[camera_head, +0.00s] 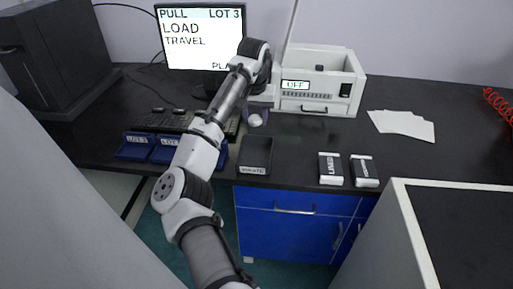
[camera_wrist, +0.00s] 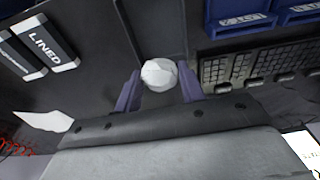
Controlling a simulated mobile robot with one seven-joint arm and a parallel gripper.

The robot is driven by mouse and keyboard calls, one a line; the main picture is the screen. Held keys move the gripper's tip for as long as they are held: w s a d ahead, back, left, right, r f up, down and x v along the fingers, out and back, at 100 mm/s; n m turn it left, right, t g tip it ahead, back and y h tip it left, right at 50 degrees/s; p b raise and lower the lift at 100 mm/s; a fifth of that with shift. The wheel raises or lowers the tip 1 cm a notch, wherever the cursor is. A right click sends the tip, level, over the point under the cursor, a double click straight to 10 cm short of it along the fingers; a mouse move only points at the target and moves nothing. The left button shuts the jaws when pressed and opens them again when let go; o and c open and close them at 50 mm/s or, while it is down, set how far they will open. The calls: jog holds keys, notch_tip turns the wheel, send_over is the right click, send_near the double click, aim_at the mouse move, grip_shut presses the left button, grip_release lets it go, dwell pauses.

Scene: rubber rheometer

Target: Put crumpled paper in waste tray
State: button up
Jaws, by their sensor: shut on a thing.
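The crumpled paper (camera_head: 255,121) is a small white ball at the end of my arm, just behind the waste tray. In the wrist view the crumpled paper (camera_wrist: 159,74) sits between the two purple fingers of my gripper (camera_wrist: 160,88), which is shut on it. My gripper (camera_head: 256,116) is partly hidden by my wrist in the head view. The waste tray (camera_head: 254,171) is a black open box labelled "WASTE" near the front edge of the bench. Its inside looks dark and empty. I cannot tell how high the paper is above the bench.
Blue bins (camera_head: 134,147) and a keyboard (camera_head: 165,122) lie left of the tray. Two labelled boxes (camera_head: 330,168) stand to its right. A monitor (camera_head: 198,40) stands at the back.

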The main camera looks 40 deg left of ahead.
aim_at(256, 156)
notch_tip(256, 156, down, 13)
jog(key=shift+f+p, duration=0.1)
jog(key=shift+p, duration=1.1)
jog(key=o, duration=0.9)
jog(key=shift+o, duration=0.2)
